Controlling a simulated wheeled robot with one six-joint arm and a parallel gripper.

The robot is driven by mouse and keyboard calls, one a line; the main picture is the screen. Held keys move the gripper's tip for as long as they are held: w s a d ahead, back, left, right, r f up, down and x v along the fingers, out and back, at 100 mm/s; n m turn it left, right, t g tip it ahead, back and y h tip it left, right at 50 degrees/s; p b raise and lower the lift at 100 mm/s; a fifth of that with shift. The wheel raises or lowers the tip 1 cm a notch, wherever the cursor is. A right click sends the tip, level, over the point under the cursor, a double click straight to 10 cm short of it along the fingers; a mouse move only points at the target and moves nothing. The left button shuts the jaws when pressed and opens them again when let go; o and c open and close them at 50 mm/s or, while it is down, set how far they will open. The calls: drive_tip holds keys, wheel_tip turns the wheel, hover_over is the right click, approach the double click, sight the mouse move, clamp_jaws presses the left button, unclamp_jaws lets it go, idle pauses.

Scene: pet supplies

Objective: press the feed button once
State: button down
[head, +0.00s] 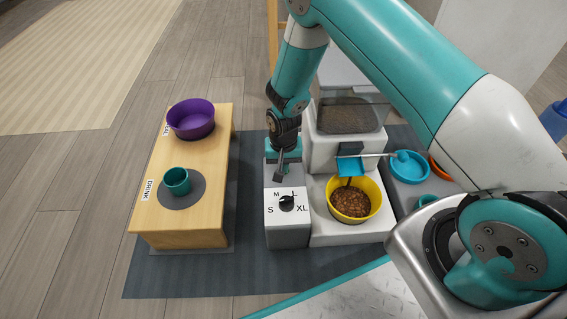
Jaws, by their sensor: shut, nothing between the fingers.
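The feeder (335,152) is a white machine with a clear hopper of kibble (347,117) at the top. The dial's pointer direction is too small to read surely. My gripper (279,178) is shut and empty, pointing down over the box's top behind the dial. I cannot make out the feed button; my gripper and wrist cover that part of the box. Whether the fingertips touch the box is unclear.
A wooden stand (204,220) at the left holds a purple bowl (191,133) and a green cup (177,188).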

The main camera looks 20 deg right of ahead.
wheel_tip(320, 180, up, 14)
drive_tip(key=p, duration=0.9)
drive_tip(key=shift+p, duration=0.35)
idle(0.5)
